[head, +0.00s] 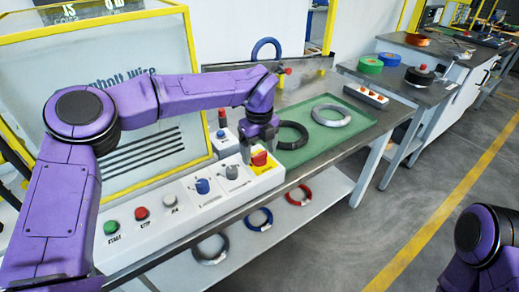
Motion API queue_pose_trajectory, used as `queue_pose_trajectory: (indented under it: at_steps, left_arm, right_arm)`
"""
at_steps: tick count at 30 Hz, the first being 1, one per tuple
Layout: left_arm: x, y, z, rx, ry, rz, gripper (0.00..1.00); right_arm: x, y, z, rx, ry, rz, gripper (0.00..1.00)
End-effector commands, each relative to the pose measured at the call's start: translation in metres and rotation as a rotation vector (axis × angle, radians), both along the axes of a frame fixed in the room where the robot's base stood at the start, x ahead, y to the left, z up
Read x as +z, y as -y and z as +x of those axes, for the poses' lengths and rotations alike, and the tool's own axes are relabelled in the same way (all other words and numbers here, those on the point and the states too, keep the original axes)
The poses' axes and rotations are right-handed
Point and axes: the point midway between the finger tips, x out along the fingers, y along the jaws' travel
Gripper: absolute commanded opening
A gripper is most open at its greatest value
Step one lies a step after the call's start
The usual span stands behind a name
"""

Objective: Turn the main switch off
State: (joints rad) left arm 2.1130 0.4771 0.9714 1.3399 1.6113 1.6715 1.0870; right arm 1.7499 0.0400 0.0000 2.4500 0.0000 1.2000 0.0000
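The main switch is a red knob (259,158) on a yellow plate (268,168), at the right end of the long white control panel (180,214). My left gripper (260,148) points down right at the knob, its two dark fingertips apart, one on each side of the knob's upper part. Whether the fingers touch the knob cannot be told. The knob's exact turn angle is too small to read. Part of my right arm shows at the lower right; its gripper is out of the picture.
The panel also has a green START button (111,227), a red STOP button (141,213), a blue knob (202,186) and a grey knob (232,172). A green mat (345,146) with black and grey coils lies right of the gripper. A yellow-framed machine stands behind the panel.

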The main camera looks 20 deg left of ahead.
Motion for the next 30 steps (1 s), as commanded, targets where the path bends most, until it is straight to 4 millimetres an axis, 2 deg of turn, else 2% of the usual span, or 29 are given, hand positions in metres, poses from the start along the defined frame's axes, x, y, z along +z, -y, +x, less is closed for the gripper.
queue_pose_trajectory:
  at_steps: [5, 8, 15, 21, 30]
  left_arm:
    - [0.001, 0.001, 0.0, -0.001, -0.001, -0.001, 0.81]
    - [0.01, 0.001, 0.001, 0.0, 0.002, 0.0, 0.81]
    - [0.065, 0.0, 0.001, 0.001, 0.004, -0.001, 0.81]
    - [0.099, 0.0, 0.001, 0.0, 0.001, 0.0, 0.81]
    - [0.105, 0.0, 0.001, 0.0, -0.001, -0.001, 0.81]
  right_arm:
    - [0.0, 0.0, 0.0, 0.0, 0.0, 0.0, 0.43]
    - [0.0, 0.0, 0.0, 0.0, 0.0, 0.0, 0.43]
    - [-0.001, 0.0, 0.0, 0.0, 0.0, 0.0, 0.43]
    - [0.0, 0.0, 0.0, 0.0, 0.0, 0.0, 0.43]
    - [0.0, 0.0, 0.0, 0.0, 0.0, 0.0, 0.43]
